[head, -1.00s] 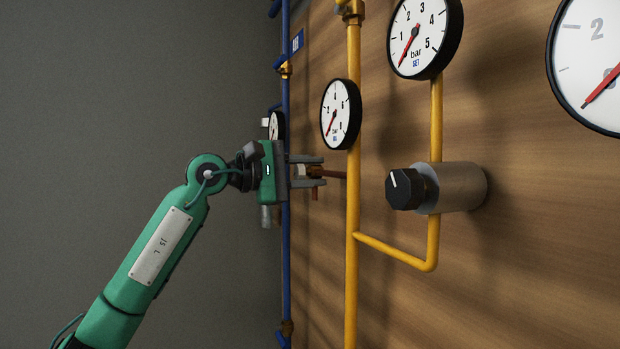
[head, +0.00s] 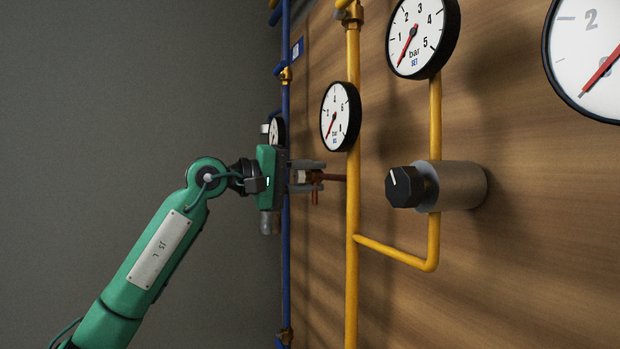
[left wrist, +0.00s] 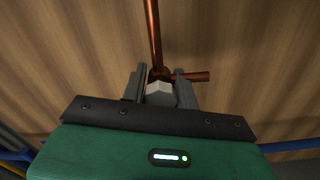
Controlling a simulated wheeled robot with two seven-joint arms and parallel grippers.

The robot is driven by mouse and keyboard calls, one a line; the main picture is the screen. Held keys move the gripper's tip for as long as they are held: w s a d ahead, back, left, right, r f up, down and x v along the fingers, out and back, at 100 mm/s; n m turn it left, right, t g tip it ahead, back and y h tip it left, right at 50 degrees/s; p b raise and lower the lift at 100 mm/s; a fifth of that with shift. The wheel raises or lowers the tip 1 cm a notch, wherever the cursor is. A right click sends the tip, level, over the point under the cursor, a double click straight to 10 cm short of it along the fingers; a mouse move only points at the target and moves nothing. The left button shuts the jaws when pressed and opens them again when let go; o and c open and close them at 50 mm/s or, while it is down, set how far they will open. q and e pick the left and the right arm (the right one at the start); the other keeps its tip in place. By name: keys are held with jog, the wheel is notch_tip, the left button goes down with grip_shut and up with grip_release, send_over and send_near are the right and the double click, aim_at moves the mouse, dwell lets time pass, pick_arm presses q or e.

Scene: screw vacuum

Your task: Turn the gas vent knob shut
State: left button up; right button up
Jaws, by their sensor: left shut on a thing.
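The gas vent knob appears to be the small pale grey faceted piece (left wrist: 160,93) on the copper pipe fitting in the left wrist view. In the head view it shows only partly, as a pale piece (head: 301,176) between the fingers. My left gripper (head: 320,176) comes in from the left and is shut on this knob. In the left wrist view its two grey fingers (left wrist: 160,78) stand on either side of the knob. A copper pipe (left wrist: 153,35) runs away from the fitting, with a short side stub (left wrist: 192,76). My right gripper is not in view.
A yellow pipe (head: 352,240) and a blue pipe (head: 286,240) run along the wooden panel (head: 540,280) close to my left gripper. A black knob (head: 404,187) on a grey cylinder sits to the right. Several round gauges (head: 341,117) hang above. The grey side at left is clear.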

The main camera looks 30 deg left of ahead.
pick_arm(q)
jog(key=shift+f, duration=0.1)
jog(key=o, duration=1)
jog(key=b+v, duration=0.4)
jog(key=v, duration=0.9)
jog(key=shift+s+a+b, duration=0.2)
jog(key=shift+s+b, duration=0.1)
